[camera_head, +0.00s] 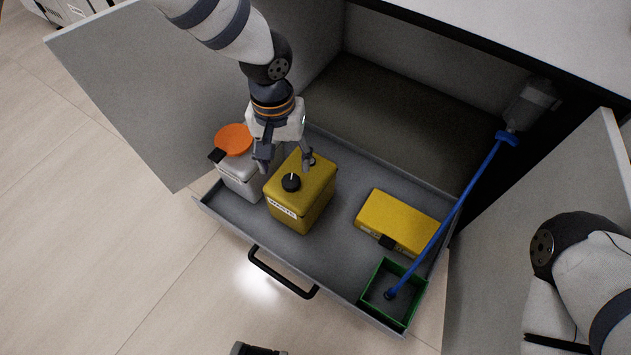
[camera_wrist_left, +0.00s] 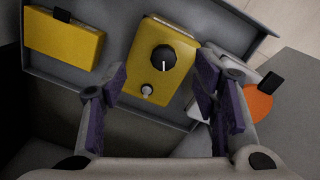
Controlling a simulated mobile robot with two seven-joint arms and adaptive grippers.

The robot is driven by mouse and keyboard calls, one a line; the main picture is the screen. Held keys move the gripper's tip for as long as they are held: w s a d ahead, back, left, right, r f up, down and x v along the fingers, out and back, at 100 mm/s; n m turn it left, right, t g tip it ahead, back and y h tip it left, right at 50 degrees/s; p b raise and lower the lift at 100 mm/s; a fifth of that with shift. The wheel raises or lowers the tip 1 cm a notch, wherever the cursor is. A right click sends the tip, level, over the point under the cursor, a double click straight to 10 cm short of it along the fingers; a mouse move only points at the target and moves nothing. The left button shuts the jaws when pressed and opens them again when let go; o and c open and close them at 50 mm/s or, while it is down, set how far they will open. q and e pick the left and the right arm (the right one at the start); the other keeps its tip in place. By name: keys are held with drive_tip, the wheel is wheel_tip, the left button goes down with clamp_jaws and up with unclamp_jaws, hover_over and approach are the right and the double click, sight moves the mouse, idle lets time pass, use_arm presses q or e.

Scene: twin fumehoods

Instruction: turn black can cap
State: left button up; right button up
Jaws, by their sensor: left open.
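The yellow can (camera_head: 314,201) with a white front label stands upright in the open drawer. Its round black cap (camera_head: 291,183) has a white line across the top; it also shows in the left wrist view (camera_wrist_left: 163,58). A smaller knob (camera_wrist_left: 146,91) sits on the same top face, nearer my gripper. My left gripper (camera_head: 285,164) is above the can, pointing down. Its fingers are open and spread apart, with nothing between them. In the left wrist view the cap lies beyond the fingertips, between the two finger lines.
The grey drawer (camera_head: 335,250) also holds a white container (camera_head: 241,178) with an orange funnel (camera_head: 234,139), close left of the can. On the right are a yellow box (camera_head: 398,219), a green bin (camera_head: 374,294) and a blue tube (camera_head: 452,214). Cabinet doors stand open both sides.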

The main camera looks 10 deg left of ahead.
sight(291, 181)
use_arm(q)
drive_tip(key=f+b, duration=0.1)
drive_tip(key=f, duration=0.2)
drive_tip(key=w+f+b, duration=0.1)
drive_tip(key=f+b, duration=0.1)
drive_tip(key=f, duration=0.2)
drive_tip(key=w+f+b, duration=0.1)
drive_tip(key=f, duration=0.3)
drive_tip(key=shift+w+a+f+b, duration=0.1)
drive_tip(key=shift+w+a+b, duration=0.15)
drive_tip(key=shift+b, duration=0.1)
use_arm(e)
drive_tip(key=shift+g, duration=0.5)
drive_tip(key=f, duration=0.1)
drive_tip(key=s+f, duration=0.1)
drive_tip(key=f, duration=0.2)
drive_tip(key=shift+s+d+f, duration=0.1)
drive_tip(key=shift+s+d, duration=0.1)
drive_tip(key=shift+s, duration=0.2)
use_arm(q)
drive_tip(key=c, duration=1.2)
